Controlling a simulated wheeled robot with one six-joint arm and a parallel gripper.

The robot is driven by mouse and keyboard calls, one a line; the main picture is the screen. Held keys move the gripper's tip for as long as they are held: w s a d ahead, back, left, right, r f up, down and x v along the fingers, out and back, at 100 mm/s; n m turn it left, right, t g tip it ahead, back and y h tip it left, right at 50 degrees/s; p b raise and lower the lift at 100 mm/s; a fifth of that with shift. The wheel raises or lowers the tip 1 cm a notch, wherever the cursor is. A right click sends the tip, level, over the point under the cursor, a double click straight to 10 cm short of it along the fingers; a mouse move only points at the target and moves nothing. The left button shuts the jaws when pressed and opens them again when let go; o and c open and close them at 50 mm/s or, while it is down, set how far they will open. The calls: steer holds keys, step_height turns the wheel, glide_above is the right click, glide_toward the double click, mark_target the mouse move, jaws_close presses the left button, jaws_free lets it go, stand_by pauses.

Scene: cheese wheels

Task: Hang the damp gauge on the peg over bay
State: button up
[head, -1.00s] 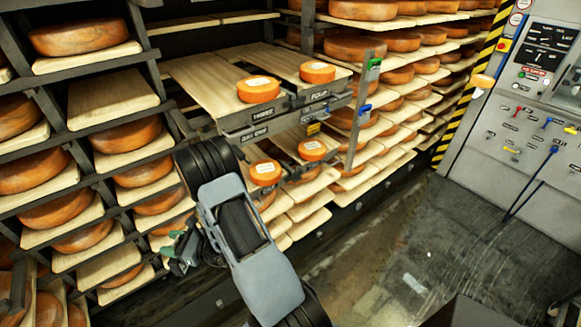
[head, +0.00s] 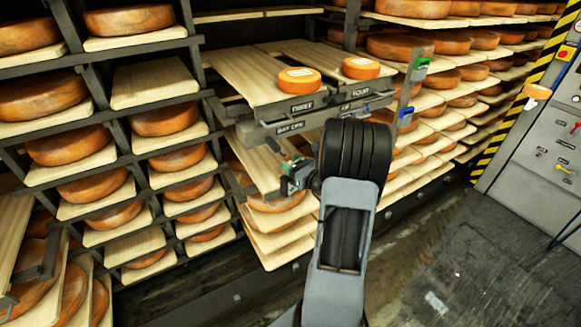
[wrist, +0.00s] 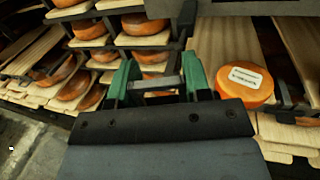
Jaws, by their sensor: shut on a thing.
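My gripper (head: 290,168) has green fingers and is in front of the lower boards of the middle rack, just below the label strip. In the wrist view its two fingers (wrist: 160,84) are shut on a small grey, bar-like piece, the damp gauge (wrist: 158,84). Its face cannot be made out. In the head view my wrist hides most of it. The bay labels read "THREE" (head: 302,107) and, it seems, "FOUR" (head: 353,91), with "BAY ONE" (head: 290,127) below. I cannot pick out a peg for certain.
Labelled cheeses (head: 299,80) sit on the pull-out boards above my gripper, one close right in the wrist view (wrist: 243,86). A post with green (head: 422,64) and blue (head: 406,116) fittings stands to the right.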

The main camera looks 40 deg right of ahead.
mark_target(280, 152)
steer(key=shift+w+d+f, duration=0.1)
steer(key=shift+w+d, duration=0.1)
steer(key=shift+w, duration=1.05)
steer(key=shift+w+d+f, duration=0.1)
steer(key=shift+w+d, duration=0.05)
steer(key=shift+w, duration=1.1)
steer(key=shift+w+d+f, duration=0.1)
steer(key=shift+w+d, duration=0.1)
steer(key=shift+w, duration=1.05)
steer(key=shift+w+r, duration=0.15)
steer(key=shift+w, duration=0.05)
steer(key=shift+w+f, duration=0.1)
steer(key=shift+f, duration=0.1)
steer(key=shift+b, duration=0.55)
steer(key=shift+b, duration=0.3)
steer(key=shift+a+f, duration=0.1)
steer(key=shift+a, duration=0.1)
